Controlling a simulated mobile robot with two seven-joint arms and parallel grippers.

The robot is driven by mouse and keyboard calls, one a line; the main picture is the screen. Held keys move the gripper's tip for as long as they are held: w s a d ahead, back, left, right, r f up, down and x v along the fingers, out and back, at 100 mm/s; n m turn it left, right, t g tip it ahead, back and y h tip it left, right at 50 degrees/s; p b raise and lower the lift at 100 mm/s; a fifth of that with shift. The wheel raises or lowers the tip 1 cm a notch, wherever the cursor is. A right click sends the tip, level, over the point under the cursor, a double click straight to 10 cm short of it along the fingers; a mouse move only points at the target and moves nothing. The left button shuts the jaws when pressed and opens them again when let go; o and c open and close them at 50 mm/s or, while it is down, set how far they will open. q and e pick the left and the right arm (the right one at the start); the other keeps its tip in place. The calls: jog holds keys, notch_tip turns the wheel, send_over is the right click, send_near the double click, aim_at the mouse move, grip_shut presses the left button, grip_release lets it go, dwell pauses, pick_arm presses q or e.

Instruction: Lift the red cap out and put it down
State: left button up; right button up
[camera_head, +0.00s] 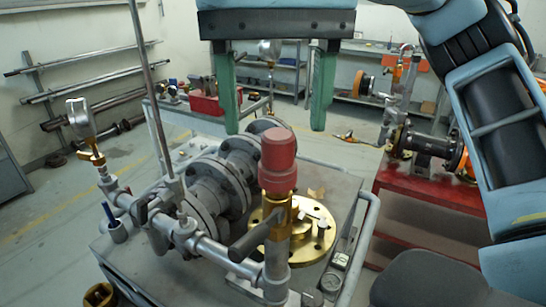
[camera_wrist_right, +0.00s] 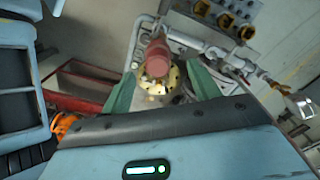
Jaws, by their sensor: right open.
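The red cap (camera_head: 278,160) sits upright on top of a brass fitting (camera_head: 277,213) on a vertical pipe at the front of the valve cart. My right gripper (camera_head: 273,125) hangs from the top of the head view with its two green fingers wide apart and nothing between them. In the head view its fingers show on either side of the cap, higher in the picture. In the right wrist view the red cap (camera_wrist_right: 157,58) appears between and beyond the green fingertips (camera_wrist_right: 161,80), apart from them. My left gripper is in neither view.
The cart (camera_head: 335,185) carries grey flanged pipes (camera_head: 215,190), a brass flange (camera_head: 315,235) and a gauge (camera_head: 80,118) on the left. A thin upright rod (camera_head: 150,90) stands left of the cap. A red bench (camera_head: 425,185) is at right.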

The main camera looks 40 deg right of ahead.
aim_at(279, 134)
jog(key=f+b, duration=0.1)
jog(key=f, duration=0.3)
jog(key=shift+s+b, duration=0.2)
jog(key=shift+b, duration=0.15)
jog(key=shift+f, duration=0.5)
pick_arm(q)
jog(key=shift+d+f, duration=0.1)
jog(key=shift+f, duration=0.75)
pick_arm(e)
jog(key=shift+c, duration=0.3)
jog(key=c, duration=1)
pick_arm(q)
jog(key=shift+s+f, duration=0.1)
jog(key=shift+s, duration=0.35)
pick_arm(e)
jog(key=shift+c, duration=0.2)
